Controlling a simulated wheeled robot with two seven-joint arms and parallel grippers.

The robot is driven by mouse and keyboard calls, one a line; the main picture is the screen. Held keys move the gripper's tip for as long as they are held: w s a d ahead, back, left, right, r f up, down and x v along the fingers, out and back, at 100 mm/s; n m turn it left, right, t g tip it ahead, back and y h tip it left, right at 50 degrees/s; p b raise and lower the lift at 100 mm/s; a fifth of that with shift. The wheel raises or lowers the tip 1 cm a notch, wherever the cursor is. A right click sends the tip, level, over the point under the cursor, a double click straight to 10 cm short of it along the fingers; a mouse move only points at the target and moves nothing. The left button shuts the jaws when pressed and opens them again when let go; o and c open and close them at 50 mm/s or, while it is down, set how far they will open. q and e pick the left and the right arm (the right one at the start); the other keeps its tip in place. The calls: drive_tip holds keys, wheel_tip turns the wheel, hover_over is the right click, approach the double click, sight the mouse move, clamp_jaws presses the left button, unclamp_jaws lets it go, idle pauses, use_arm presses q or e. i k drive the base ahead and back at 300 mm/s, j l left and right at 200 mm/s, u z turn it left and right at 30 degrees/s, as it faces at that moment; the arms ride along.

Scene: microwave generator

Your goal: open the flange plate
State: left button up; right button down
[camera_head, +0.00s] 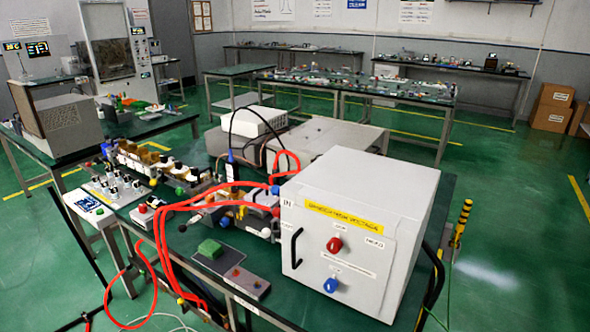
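I cannot single out the flange plate with certainty. A row of metal and brass-coloured waveguide parts (148,160) runs along the left side of the green-topped bench, with more blocks and fittings (262,215) nearer the white cabinet. These parts are small, and red hoses cover some of them, so I cannot tell which plate is open or shut. Neither of my grippers shows in the head view.
A white cabinet (400,205) with a black handle, red knob and blue knob stands at the bench's front right. Red hoses (160,235) loop over the bench's left edge. A small control box (232,272) lies in front. Green floor (510,235) is clear at right.

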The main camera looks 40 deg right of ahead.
sight(263, 197)
drive_tip(key=i+j+z, duration=0.15)
drive_tip(key=z, duration=0.35)
drive_tip(key=i+j+z, duration=0.3)
drive_tip(key=z, duration=0.2)
drive_tip(key=i+j+z, duration=0.25)
drive_tip(key=j+z, duration=0.2)
drive_tip(key=i+j+z, duration=0.1)
drive_tip(key=j+z, duration=0.2)
drive_tip(key=z, duration=0.2)
drive_tip(key=j+z, duration=0.5)
drive_tip(key=i+l, duration=0.05)
